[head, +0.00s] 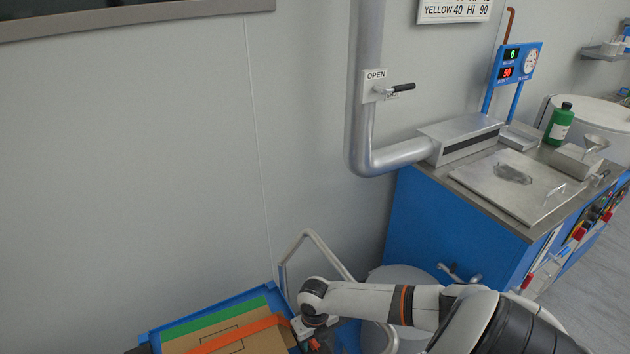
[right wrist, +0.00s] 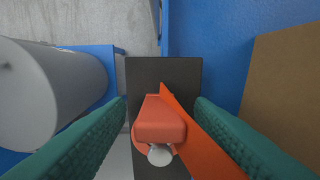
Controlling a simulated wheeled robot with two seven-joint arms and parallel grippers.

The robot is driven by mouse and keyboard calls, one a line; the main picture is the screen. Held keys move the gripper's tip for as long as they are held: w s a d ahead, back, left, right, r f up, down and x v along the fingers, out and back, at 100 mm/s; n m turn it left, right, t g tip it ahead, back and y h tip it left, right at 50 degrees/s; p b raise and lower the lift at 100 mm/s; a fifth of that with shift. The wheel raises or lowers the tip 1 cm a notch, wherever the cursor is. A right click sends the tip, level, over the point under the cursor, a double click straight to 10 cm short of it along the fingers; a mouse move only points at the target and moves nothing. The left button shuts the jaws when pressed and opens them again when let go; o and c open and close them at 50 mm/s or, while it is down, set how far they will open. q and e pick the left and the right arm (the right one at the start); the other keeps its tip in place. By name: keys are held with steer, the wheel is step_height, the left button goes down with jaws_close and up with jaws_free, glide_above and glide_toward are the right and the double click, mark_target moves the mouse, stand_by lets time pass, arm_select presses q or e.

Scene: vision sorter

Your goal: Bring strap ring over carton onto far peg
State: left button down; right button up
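A brown carton (head: 205,340) lies in a blue tray (head: 255,293) at the bottom of the head view. An orange strap (head: 240,333) runs slantwise across it. In the right wrist view the strap (right wrist: 205,140) leads to a red-orange end piece, the strap ring (right wrist: 160,118), over a dark plate (right wrist: 160,75). A pale round knob (right wrist: 160,155) shows at its lower end; whether the ring is around it I cannot tell. My right gripper (right wrist: 160,115) is open, its teal fingers on either side of the ring with small gaps. The far peg is not clearly visible. My left gripper is out of view.
A grey cylinder (right wrist: 45,95) is close to the left of my right fingers. A metal tube frame (head: 320,245) rises behind the tray. A blue cabinet (head: 440,220) with a steel top stands right, beside the wall.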

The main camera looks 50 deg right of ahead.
step_height(320, 180, up, 12)
stand_by(0.6)
